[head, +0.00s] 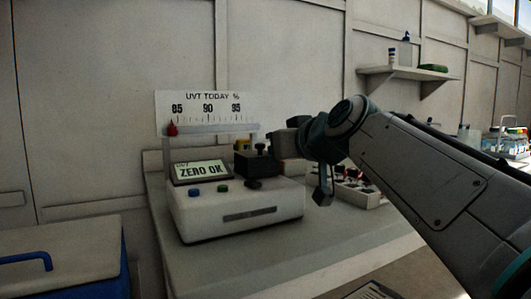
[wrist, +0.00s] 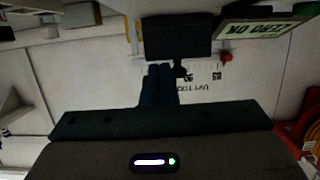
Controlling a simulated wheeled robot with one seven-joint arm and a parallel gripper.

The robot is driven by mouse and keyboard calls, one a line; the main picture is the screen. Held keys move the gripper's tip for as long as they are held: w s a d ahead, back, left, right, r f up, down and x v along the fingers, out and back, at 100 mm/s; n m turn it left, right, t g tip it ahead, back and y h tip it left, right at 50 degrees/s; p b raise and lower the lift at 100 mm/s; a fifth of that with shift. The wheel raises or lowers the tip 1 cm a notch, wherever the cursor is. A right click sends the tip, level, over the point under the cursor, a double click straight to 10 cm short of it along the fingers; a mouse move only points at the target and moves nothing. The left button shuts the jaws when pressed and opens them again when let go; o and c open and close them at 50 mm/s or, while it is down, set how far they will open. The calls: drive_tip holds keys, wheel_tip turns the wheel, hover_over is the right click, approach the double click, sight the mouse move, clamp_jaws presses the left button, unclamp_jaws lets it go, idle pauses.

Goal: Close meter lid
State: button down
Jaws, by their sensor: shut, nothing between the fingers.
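The meter (head: 240,213) is a white box on the bench, with a screen reading ZERO OK, a blue button and a green button. Its black lid (head: 256,165) appears to stand raised at the right of the screen, above a dark round part on the meter's top. In the wrist view the lid (wrist: 178,38) is a dark block just beyond my fingertips. My gripper (head: 279,146) is beside the lid at its upper right. The fingers (wrist: 159,72) are together and empty. I cannot tell whether they touch the lid.
A UVT TODAY scale board (head: 207,112) with a red pointer (head: 172,129) stands behind the meter. A rack of small items (head: 358,190) is to the right, under my arm. A wall shelf (head: 405,73) is at upper right. The bench front (head: 225,262) is clear.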

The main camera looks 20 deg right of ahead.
drive_tip(key=shift+f, duration=0.95)
